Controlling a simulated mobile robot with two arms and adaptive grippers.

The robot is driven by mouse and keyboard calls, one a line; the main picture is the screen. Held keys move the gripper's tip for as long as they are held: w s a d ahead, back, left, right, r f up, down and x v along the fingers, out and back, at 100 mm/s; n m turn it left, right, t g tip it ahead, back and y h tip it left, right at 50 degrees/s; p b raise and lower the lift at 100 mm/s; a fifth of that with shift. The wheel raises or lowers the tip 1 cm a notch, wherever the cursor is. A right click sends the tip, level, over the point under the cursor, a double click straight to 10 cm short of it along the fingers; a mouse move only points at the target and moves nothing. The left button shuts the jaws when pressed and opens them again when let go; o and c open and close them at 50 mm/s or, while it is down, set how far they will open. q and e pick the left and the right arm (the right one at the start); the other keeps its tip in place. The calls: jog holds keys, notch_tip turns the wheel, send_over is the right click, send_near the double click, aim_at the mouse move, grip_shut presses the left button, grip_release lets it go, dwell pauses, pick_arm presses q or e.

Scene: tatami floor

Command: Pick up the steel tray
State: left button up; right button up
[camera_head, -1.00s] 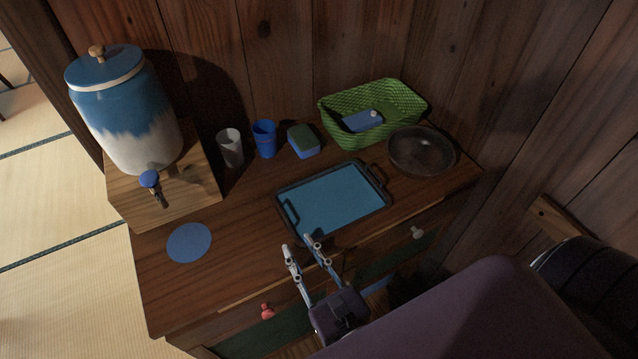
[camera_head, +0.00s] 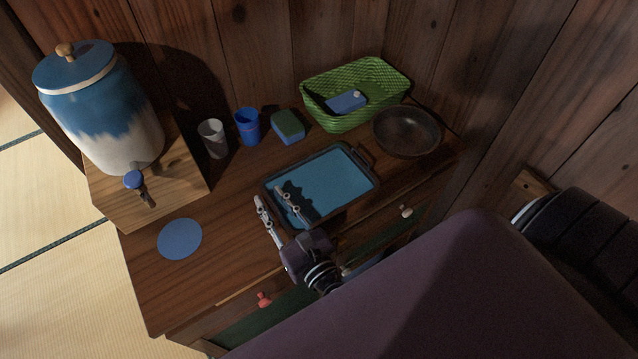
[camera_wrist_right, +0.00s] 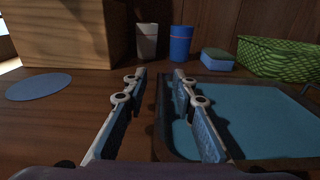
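The tray (camera_head: 335,172) lies flat on the wooden cabinet top, with a dark rim, a blue inner surface and raised handles at its ends. In the right wrist view the tray (camera_wrist_right: 262,112) fills the right side. My right gripper (camera_head: 269,194) is open at the tray's near-left end. One finger is outside the rim and the other is over the blue inside. The right wrist view shows the dark left rim between the open fingers (camera_wrist_right: 157,80), not clamped. My left gripper is not in view.
A dark round bowl (camera_head: 406,132) and a green basket (camera_head: 330,112) stand behind the tray. A sponge (camera_head: 288,125), a blue cup (camera_head: 247,127) and a grey cup (camera_head: 213,139) are behind left. A blue-white dispenser (camera_head: 105,120) and blue disc (camera_head: 180,239) are left.

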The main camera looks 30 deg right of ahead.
grip_shut()
dwell(0.6)
